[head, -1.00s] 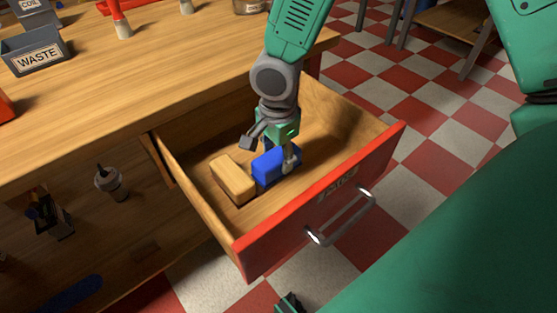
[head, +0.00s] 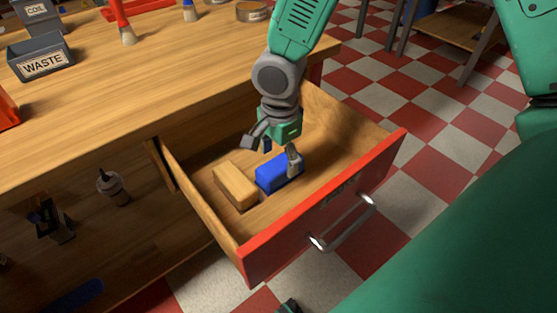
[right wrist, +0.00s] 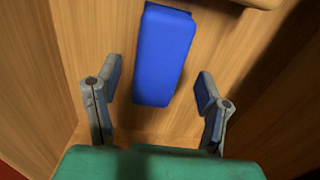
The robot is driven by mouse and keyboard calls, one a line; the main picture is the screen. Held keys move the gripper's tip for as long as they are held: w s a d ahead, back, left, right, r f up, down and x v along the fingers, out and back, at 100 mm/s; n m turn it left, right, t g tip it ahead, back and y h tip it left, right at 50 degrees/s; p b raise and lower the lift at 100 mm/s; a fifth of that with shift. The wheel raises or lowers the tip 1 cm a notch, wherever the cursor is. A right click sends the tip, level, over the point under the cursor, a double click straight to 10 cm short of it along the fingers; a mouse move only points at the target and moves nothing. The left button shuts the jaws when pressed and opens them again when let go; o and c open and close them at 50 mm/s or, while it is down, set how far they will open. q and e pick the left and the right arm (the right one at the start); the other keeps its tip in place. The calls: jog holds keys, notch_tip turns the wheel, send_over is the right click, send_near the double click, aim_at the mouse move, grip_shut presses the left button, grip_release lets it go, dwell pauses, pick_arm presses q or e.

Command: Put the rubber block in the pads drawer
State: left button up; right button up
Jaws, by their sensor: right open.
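The blue block (head: 277,174), which I take to be the rubber block, lies flat on the floor of the open drawer (head: 320,198). A tan block with a darker underside (head: 236,184) lies just left of it. My right gripper (head: 270,150) is open above the blue block, pointing down, with one finger in front of the block's right end. In the right wrist view the blue block (right wrist: 164,56) shows between and beyond the spread fingers (right wrist: 159,85), held by neither. The label on the red drawer front is too dark to read.
The drawer's red front (head: 330,205) has a metal handle (head: 343,223). On the bench top (head: 170,80) stand a grey WASTE bin (head: 40,58), a COIL bin (head: 38,12) and brushes. A bottle (head: 112,187) is beneath. The drawer's right side is clear.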

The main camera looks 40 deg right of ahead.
aim_at(282, 162)
notch_tip(282, 162, up, 10)
jog(key=p, duration=0.3)
jog(key=shift+f, duration=0.15)
jog(key=shift+s+d, duration=0.1)
jog(key=shift+d, duration=0.15)
